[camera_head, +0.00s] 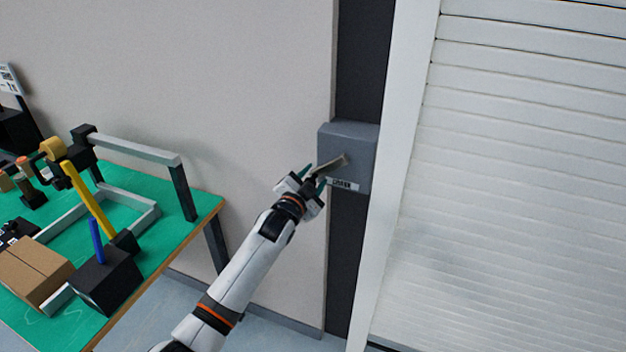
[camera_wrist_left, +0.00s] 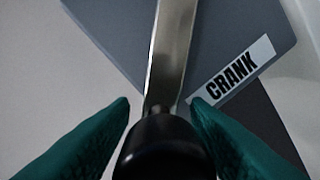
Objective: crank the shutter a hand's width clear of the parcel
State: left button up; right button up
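The white slatted shutter (camera_head: 520,150) fills the right side of the head view; its lower edge is out of frame. A grey crank box (camera_head: 360,140) with a "CRANK" label (camera_head: 343,184) is mounted on the dark strip left of it. A metal crank arm (camera_head: 331,165) tilts out from the box; it shows in the left wrist view (camera_wrist_left: 172,55) with a black grip (camera_wrist_left: 163,150). My left gripper (camera_head: 315,177) has its teal fingers on either side of this grip; firm contact is unclear. No parcel shows at the shutter. My right gripper is out of view.
A green-topped table (camera_head: 185,232) stands at the left, holding a brown cardboard box (camera_head: 32,270), a black block with a blue stick (camera_head: 97,240), a yellow bar (camera_head: 88,198) and a grey frame (camera_head: 135,147). Bare wall lies between table and crank box.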

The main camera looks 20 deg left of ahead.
pick_arm(q)
jog(key=shift+o, duration=0.3)
jog(key=shift+s+f, duration=0.1)
jog(key=shift+s, duration=0.1)
jog(key=s+b, duration=0.1)
jog(key=s, duration=1)
jog(key=shift+s+a+r+b, duration=0.25)
jog(key=shift+s+a+b, duration=0.05)
jog(key=shift+a+b, duration=0.1)
